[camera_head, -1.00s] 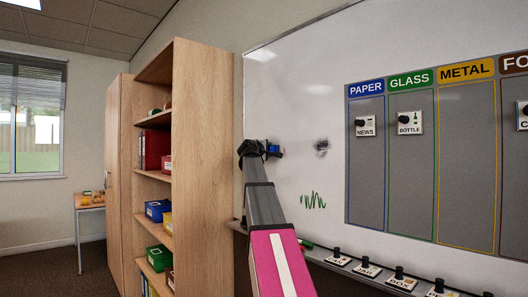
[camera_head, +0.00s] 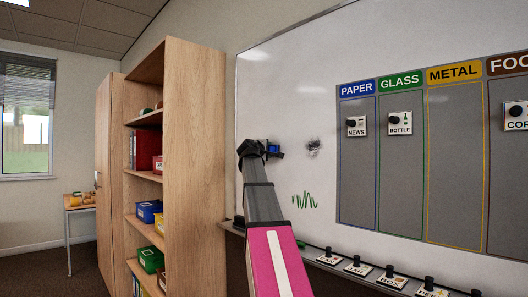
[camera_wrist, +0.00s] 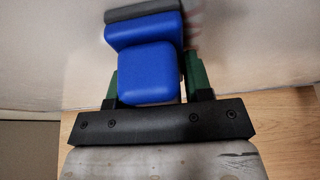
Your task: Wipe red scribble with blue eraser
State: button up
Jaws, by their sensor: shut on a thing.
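The blue eraser (camera_wrist: 148,72) is held between the green fingers of my gripper (camera_wrist: 154,82) in the wrist view. Its grey felt side faces the whiteboard, at or very near the surface; I cannot tell if it presses. Faint red marks (camera_wrist: 192,14) show on the board just right of the felt; the rest of the red scribble is not visible, perhaps behind the eraser. In the head view my gripper is at the board's left part, with a bit of the blue eraser (camera_head: 273,148) showing.
The whiteboard (camera_head: 285,95) also bears a black smudge (camera_head: 313,146) right of my gripper and a green scribble (camera_head: 304,200) below. Sorting columns with magnet cards stand further right. A ledge with several cards (camera_head: 390,277) runs below. A wooden shelf (camera_head: 195,160) stands close on the left.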

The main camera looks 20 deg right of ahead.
aim_at(274, 150)
jog(key=shift+s+d, duration=0.3)
jog(key=shift+s, duration=0.55)
jog(key=shift+s+d, duration=0.3)
jog(key=shift+s, duration=0.5)
jog(key=shift+s+d, duration=0.3)
jog(key=shift+s, duration=0.55)
jog(key=shift+w+a, duration=0.1)
jog(key=w+a, duration=0.4)
jog(key=w, duration=0.9)
jog(key=shift+a, duration=0.2)
jog(key=s+a, duration=0.2)
jog(key=a, duration=0.3)
jog(key=shift+a, duration=0.35)
jog(key=shift+s, duration=0.1)
